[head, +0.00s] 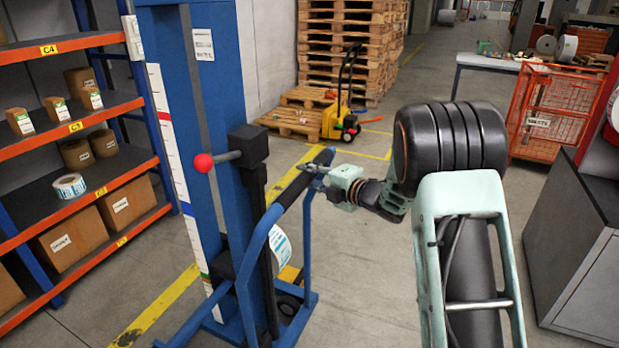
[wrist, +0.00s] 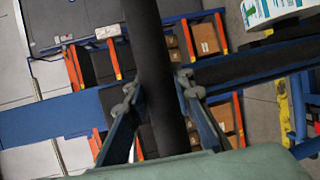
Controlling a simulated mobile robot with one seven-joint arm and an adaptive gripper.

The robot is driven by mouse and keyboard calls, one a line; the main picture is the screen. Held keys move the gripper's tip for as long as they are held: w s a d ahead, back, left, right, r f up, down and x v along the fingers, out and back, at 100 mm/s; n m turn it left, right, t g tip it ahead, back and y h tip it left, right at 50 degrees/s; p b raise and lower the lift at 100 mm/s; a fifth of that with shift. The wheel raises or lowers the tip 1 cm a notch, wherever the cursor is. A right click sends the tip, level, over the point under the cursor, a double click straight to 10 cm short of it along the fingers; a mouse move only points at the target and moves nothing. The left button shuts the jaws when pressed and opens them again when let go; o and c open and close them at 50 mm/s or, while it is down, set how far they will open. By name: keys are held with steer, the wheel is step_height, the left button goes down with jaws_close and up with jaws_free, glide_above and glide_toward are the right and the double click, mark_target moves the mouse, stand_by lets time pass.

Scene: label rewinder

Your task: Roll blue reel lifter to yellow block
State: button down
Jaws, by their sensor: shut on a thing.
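The blue reel lifter (head: 228,205) stands left of centre in the head view, with a tall blue mast, a red knob on a lever and a blue tube frame. My gripper (head: 318,171) is shut on the dark handle bar (head: 296,190) of the lifter, near its upper end. In the wrist view my gripper's two fingers (wrist: 157,86) lie on either side of the black bar (wrist: 150,45). A white labelled reel (head: 280,246) shows behind the frame. A yellow patch (head: 290,273) shows low behind the lifter; I cannot tell whether it is the yellow block.
Orange-edged shelves (head: 85,130) with boxes and rolls stand close on the left. A yellow pallet truck (head: 338,121) and stacked pallets (head: 350,40) are at the back. An orange cage (head: 560,110) and grey cabinet (head: 575,245) stand right. Floor between the lifter and cabinet looks clear.

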steer(key=shift+a+r, duration=0.2)
steer(key=shift+a, duration=0.05)
steer(key=c, duration=1.7)
jaws_free()
steer(key=shift+a+f, duration=0.1)
steer(key=shift+o, duration=0.2)
steer(key=shift+d, duration=0.2)
steer(key=shift+s+d, duration=0.1)
steer(key=shift+d, duration=0.1)
steer(key=v, duration=1.1)
steer(key=shift+s+d, duration=0.15)
